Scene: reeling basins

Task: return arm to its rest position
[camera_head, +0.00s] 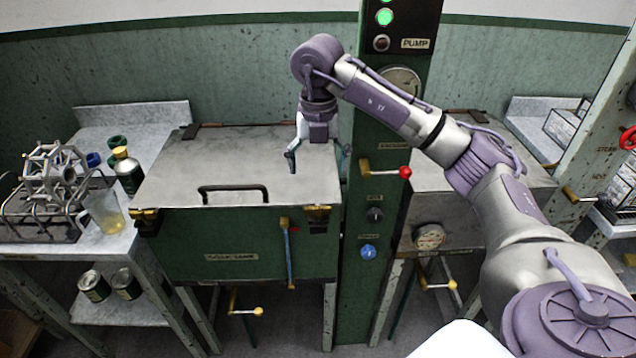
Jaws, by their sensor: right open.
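My right arm comes in from the lower right and reaches across the dark green control column (352,250). Its gripper (316,160) hangs pointing down over the right part of the closed grey lid (235,155) of a green basin (235,245). The gripper is open and nothing shows between its fingers. I cannot tell whether a fingertip touches the lid. A dark handle (233,190) lies along the front of the lid, left of the gripper. My left gripper is not in view.
The column carries a red-knobbed lever (404,172), a blue knob (368,251) and a green lamp (384,17). A side table at left holds a metal rack (55,175), a jug (104,212) and a dark bottle (127,172). A second basin stands behind my arm.

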